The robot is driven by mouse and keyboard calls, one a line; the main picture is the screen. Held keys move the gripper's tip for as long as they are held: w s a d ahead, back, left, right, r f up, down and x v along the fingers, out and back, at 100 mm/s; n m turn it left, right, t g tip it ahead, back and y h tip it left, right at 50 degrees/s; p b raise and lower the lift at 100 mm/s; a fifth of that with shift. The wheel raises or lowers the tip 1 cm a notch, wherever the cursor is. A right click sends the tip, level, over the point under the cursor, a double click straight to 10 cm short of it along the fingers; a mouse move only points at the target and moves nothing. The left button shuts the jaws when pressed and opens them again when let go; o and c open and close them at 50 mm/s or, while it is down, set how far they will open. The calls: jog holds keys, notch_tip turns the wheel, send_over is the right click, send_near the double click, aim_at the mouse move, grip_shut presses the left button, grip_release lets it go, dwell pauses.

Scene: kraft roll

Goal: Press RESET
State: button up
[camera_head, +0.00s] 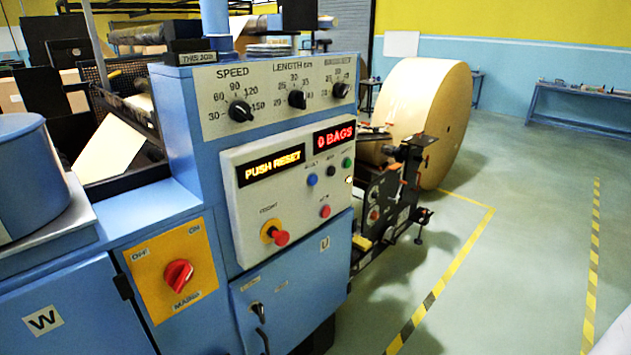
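The cream control panel (292,190) is on the front of a blue machine. Below the displays are a blue button (312,179), a black button (330,171) and a green button (347,162). A small red button (325,211) sits lower. The small labels are too blurred to read surely, so I cannot tell which button is RESET. A red mushroom knob (280,237) on a yellow base is at the lower left. My gripper is not in view.
Three black dials (297,99) are above the panel. A red rotary switch (178,276) is on a yellow plate at left. A large kraft paper roll (420,110) and its black stand (385,205) are at right. The floor (510,260) between the striped lines is open.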

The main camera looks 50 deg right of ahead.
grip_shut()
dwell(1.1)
